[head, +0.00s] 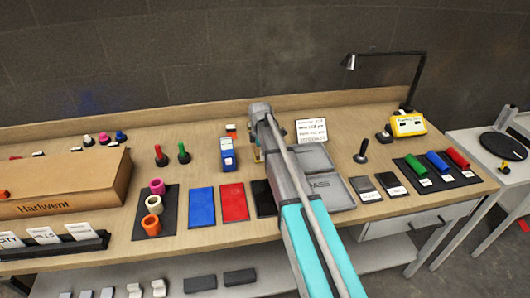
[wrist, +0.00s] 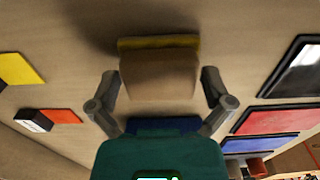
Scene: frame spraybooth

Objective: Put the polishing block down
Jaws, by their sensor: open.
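A tan block with a yellow layer along its far edge, which looks like the polishing block (wrist: 158,72), sits between the fingers of my gripper (wrist: 160,85) in the wrist view. The fingers are spread, with a visible gap on each side of the block. The block appears to rest on the wooden bench (head: 196,122), though its underside is hidden. In the head view my arm covers most of the gripper and block; only a small yellowish bit shows beside the arm.
A blue box (head: 228,154) stands just left of my gripper. Blue (head: 202,207), red (head: 233,202) and black (head: 264,198) mats lie in front. A grey tray (head: 330,192) is right of my arm. A white sign (head: 311,131) stands behind. Bare bench lies around the red and green-handled tools (head: 183,153).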

